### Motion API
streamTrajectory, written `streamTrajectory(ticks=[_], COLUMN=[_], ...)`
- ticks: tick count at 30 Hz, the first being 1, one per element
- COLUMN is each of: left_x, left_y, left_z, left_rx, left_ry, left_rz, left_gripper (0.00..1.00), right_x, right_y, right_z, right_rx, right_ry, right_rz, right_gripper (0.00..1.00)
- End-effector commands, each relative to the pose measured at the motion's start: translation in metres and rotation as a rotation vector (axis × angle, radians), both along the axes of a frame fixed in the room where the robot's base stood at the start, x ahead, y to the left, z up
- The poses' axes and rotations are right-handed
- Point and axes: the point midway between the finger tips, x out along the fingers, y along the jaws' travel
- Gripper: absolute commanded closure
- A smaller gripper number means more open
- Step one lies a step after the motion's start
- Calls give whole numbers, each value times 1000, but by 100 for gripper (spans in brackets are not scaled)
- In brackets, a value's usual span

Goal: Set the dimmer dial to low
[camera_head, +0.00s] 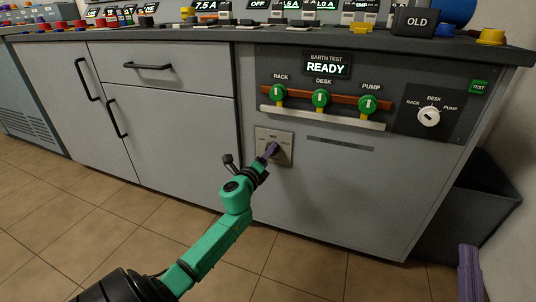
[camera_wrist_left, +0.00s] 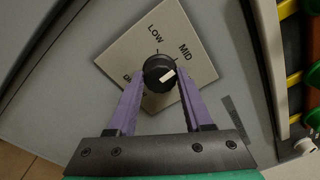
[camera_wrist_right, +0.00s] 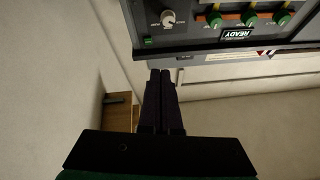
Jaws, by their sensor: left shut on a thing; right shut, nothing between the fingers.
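The dimmer dial (camera_wrist_left: 153,66) is a black round knob with a white pointer mark, on a beige square plate (camera_wrist_left: 120,55) on the cabinet front. LOW and MID are readable on the plate; another label is partly hidden by a finger. My left gripper (camera_wrist_left: 160,80) is shut on the dial, one purple finger on each side. In the head view, the plate (camera_head: 287,159) is partly covered by my left gripper (camera_head: 269,153). My right gripper (camera_wrist_right: 160,74) is shut and empty, away from the dial.
Above the plate are the earth test panel's green switches (camera_head: 320,98) with a pale rail (camera_head: 322,118), and a white selector knob (camera_head: 429,117). Drawer and door handles (camera_head: 148,66) protrude at left. A dark bin (camera_head: 480,205) stands right of the cabinet. Floor in front is clear.

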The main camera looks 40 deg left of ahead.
Motion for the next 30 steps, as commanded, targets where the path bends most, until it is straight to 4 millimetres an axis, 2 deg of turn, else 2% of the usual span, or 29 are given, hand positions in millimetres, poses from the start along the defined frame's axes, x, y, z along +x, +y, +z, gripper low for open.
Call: streamTrajectory(ticks=[8, 13, 15, 23, 30], left_x=[0, 0, 0, 0, 0], left_y=[-1, -1, -1, -1, -1], left_z=[-1, -1, -1, -1, -2], left_rx=[-169, -317, -380, -599, -758], left_ry=[-58, -108, -130, -207, -262], left_rz=[-1, 0, 0, -1, -1], left_gripper=[100, 100, 100, 100, 100], right_x=[0, -2, -9, -37, -82], right_y=[3, 6, 10, 16, 20], right_z=[-23, -49, -83, -159, -231], right_rx=[-11, -24, -48, -81, -114], right_ry=[69, 150, 241, 472, 698], right_rz=[7, 18, 34, 67, 103], right_gripper=[100, 100, 100, 100, 100])
